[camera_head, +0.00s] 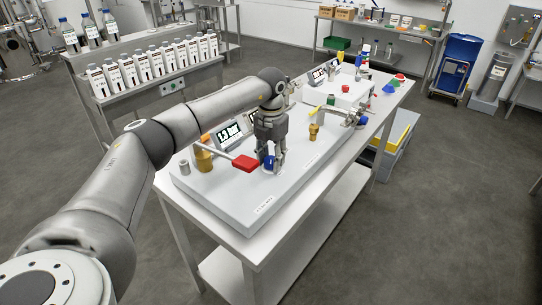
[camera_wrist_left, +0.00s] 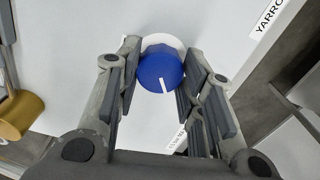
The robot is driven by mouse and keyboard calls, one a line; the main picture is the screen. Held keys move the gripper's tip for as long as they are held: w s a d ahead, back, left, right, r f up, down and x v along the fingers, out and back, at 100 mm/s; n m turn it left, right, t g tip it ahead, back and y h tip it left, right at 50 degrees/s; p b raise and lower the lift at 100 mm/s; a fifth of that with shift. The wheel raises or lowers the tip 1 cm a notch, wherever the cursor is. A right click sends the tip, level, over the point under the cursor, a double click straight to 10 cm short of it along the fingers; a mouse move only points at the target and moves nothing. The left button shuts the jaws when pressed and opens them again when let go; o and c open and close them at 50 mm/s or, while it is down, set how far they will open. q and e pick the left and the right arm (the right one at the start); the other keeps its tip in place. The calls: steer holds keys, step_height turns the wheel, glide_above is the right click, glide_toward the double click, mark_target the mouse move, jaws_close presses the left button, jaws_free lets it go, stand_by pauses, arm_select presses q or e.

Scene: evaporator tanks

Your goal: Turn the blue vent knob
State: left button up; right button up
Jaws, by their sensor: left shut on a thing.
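The blue vent knob (camera_wrist_left: 160,66) is round, with a white line on its face that points down and slightly right in the left wrist view. It sits over a white round base on the pale panel. In the head view the knob (camera_head: 269,163) is partly hidden by my left gripper (camera_head: 273,160), which comes down on it from above. In the left wrist view the fingers of my left gripper (camera_wrist_left: 163,58) stand at both sides of the knob and are shut on it. My right gripper is not in view.
A red handle (camera_head: 245,163) lies just left of the left gripper. A brass fitting (camera_head: 314,131) and metal pipework stand to its right. A small display (camera_head: 229,134) is behind. The panel's front right part is clear.

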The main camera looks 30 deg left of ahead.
arm_select(q)
steer(key=m, duration=1.4)
steer(key=shift+a+m, duration=0.1)
steer(key=shift+m, duration=0.2)
steer(key=m, duration=1)
steer(key=shift+w, duration=0.1)
steer(key=shift+r, duration=0.1)
steer(key=o, duration=1)
steer(key=shift+o, duration=0.2)
